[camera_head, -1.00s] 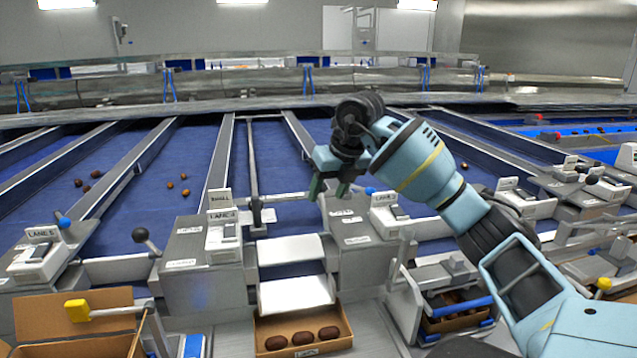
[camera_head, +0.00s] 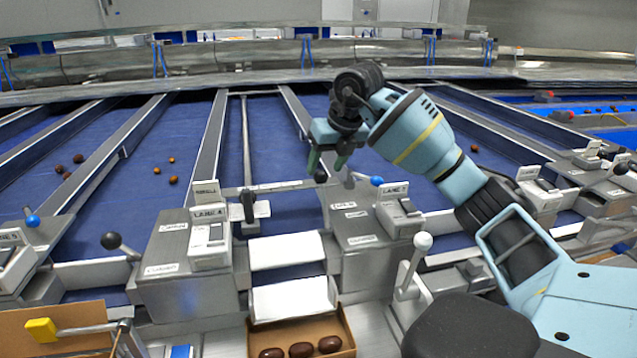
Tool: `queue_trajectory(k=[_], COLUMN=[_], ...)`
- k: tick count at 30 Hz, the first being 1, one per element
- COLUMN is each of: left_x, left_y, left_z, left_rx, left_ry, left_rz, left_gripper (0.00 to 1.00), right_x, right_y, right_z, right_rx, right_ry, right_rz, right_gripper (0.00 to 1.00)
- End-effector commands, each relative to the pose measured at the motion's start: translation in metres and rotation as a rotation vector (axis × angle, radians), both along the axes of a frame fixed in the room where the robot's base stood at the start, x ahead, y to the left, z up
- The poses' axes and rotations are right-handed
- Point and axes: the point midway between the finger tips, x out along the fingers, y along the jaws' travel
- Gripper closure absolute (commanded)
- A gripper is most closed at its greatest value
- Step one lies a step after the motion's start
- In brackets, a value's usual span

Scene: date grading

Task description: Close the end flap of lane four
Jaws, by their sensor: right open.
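The lane four label (camera_head: 210,213) stands on a white switch box (camera_head: 210,247) atop a grey housing. To its right, an upper white panel (camera_head: 287,250) and a lower white panel (camera_head: 293,298) slope down the chute; I cannot tell for sure which is the end flap. A black handle (camera_head: 249,205) stands at the lane's end above the panels. My right gripper (camera_head: 328,163) is open and empty, fingers pointing down, above and right of the panels and apart from them. A black ball knob (camera_head: 320,175) shows just beneath it. My left gripper is out of view.
A cardboard box (camera_head: 343,340) with dark dates sits below the chute. A white-knobbed lever (camera_head: 423,240) rises at right, near my right arm. Another black-knobbed lever (camera_head: 110,240) stands at left. Loose dates lie on the blue belt (camera_head: 150,150) at left.

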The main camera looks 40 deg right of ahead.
Motion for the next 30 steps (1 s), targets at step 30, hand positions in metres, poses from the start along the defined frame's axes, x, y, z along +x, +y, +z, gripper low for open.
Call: queue_trajectory(k=[30], left_x=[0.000], left_y=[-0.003], left_z=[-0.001], left_rx=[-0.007], left_ry=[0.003], left_rz=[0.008], left_gripper=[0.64], right_x=[0.027], right_y=[0.001], right_z=[-0.063], right_rx=[-0.001], right_ry=[0.001], right_rz=[0.001], right_gripper=[0.69])
